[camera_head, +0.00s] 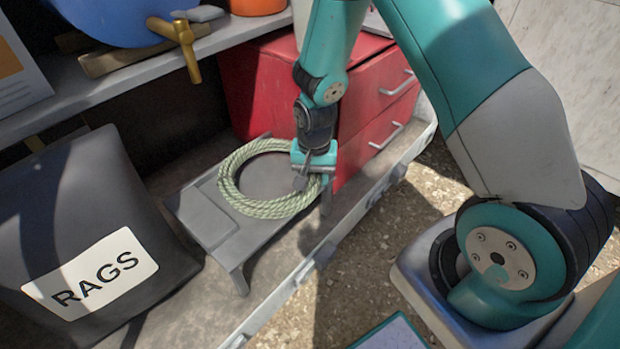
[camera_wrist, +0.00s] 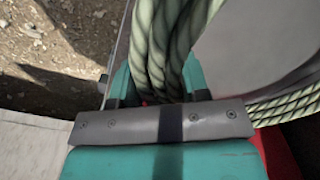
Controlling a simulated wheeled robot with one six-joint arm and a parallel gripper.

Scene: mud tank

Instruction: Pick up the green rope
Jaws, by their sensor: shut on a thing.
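The green rope (camera_head: 236,192) is a pale green coil that rests on a small grey stand (camera_head: 202,221) in the head view. My gripper (camera_head: 306,182) is at the right side of the coil and is shut on it. In the wrist view several strands of the rope (camera_wrist: 165,45) run between the jaws of my gripper (camera_wrist: 160,95). More of the coil curves off to the right there. The part of the rope inside the jaws is partly hidden in the head view.
A red drawer cabinet (camera_head: 375,105) is close behind my gripper. A shelf (camera_head: 130,62) with a blue container (camera_head: 125,18) and a brass tap (camera_head: 183,40) overhangs the back left. Gravel ground (camera_head: 385,255) lies to the right.

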